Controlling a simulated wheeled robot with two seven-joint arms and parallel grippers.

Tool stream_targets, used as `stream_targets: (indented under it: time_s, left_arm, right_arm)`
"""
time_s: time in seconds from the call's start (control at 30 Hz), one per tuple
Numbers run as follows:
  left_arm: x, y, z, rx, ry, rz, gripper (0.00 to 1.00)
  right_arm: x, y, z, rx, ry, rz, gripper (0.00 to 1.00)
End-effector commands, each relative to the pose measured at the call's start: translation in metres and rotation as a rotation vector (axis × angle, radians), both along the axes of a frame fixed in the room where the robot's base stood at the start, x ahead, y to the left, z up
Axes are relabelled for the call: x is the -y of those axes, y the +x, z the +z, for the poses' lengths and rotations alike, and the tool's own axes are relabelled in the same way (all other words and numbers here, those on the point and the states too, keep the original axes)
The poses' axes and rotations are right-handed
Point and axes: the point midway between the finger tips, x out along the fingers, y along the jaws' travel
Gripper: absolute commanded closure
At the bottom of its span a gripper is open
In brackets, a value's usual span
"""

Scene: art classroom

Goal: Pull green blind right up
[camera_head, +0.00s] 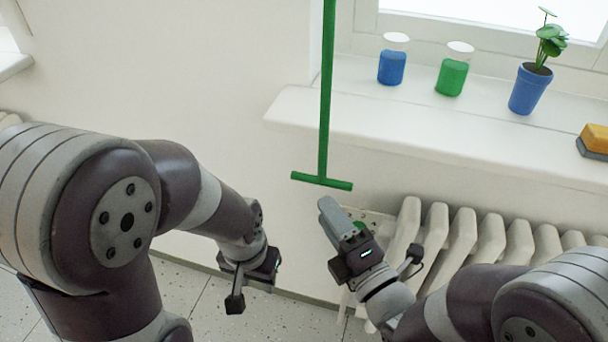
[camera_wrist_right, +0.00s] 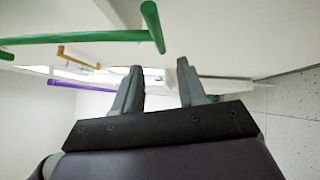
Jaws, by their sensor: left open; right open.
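A long green rod (camera_head: 325,95) hangs down in front of the window sill and ends in a green crossbar handle (camera_head: 322,181). The blind itself is not in view. My right gripper (camera_head: 330,208) is just below the crossbar, apart from it, open and empty. In the right wrist view its two fingers (camera_wrist_right: 158,85) stand apart, and the green crossbar (camera_wrist_right: 152,27) is at the upper left, beyond the left finger. My left gripper (camera_head: 250,285) is low at the left, well away from the rod; its fingers are mostly hidden.
The white sill (camera_head: 400,125) holds a blue jar (camera_head: 391,67), a green jar (camera_head: 452,76), a blue potted plant (camera_head: 529,90) and a yellow sponge (camera_head: 596,138). A white radiator (camera_head: 490,240) stands below. An orange handle (camera_wrist_right: 75,58) and a purple rod (camera_wrist_right: 80,85) show in the wrist view.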

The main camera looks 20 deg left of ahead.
Motion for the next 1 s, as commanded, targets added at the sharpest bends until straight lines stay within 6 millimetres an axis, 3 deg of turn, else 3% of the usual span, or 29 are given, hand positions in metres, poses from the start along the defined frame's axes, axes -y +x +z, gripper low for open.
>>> stream_targets:
  time_s: [0.33,0.5,0.77,0.9,1.0]
  left_arm:
    - [-0.001,0.001,-0.008,0.002,0.001,-0.003,0.58]
    - [-0.001,0.001,-0.009,0.003,0.001,-0.004,0.58]
    - [-0.001,0.001,-0.008,0.003,0.001,-0.004,0.58]
    - [-0.001,0.001,-0.008,0.003,0.001,-0.004,0.58]
    - [-0.001,0.001,-0.008,0.003,0.001,-0.004,0.58]
  right_arm:
    - [-0.056,0.06,0.01,-0.004,0.001,-0.001,0.59]
    - [-0.067,0.071,0.013,-0.004,0.0,-0.001,0.59]
    - [-0.068,0.072,0.014,-0.005,0.001,-0.002,0.59]
    - [-0.067,0.072,0.013,-0.006,0.001,-0.002,1.0]
    - [-0.067,0.072,0.013,-0.006,0.001,-0.002,1.0]
